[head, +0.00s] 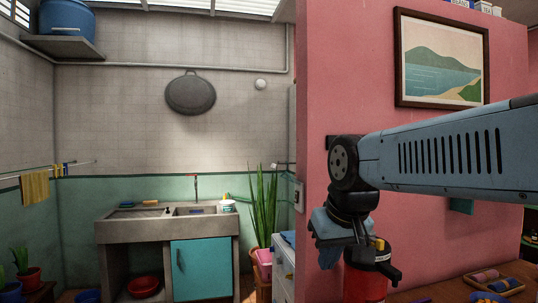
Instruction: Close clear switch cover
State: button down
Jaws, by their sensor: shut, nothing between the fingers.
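A small pale box (298,195) is fixed on the edge of the pink wall, left of my arm. It may be the switch with its clear cover, but it is too small to tell whether a cover is open or shut. My gripper (328,252) hangs below my wrist in front of the pink wall, to the right of and below that box, apart from it in the picture. It is shut and seems to hold nothing. My blue-grey arm reaches in from the right.
A red cylinder with a black top (366,284) stands just right of my gripper. A white cabinet (284,262) and a tall plant (264,210) are to the left. A concrete sink (135,228) is at the back. A wooden tray (493,283) lies at lower right.

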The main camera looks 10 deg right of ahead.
jog(key=w+d+r+g+y, duration=0.1)
jog(key=w+r, duration=1.2)
jog(key=w, duration=0.4)
jog(key=w+d+r+g, duration=0.1)
jog(key=w+r, duration=1.3)
jog(key=w, duration=0.3)
jog(key=shift+y, duration=0.3)
jog(key=shift+x, duration=5.1)
jog(key=shift+s, duration=0.2)
jog(key=shift+a, duration=0.15)
jog(key=shift+f, duration=0.1)
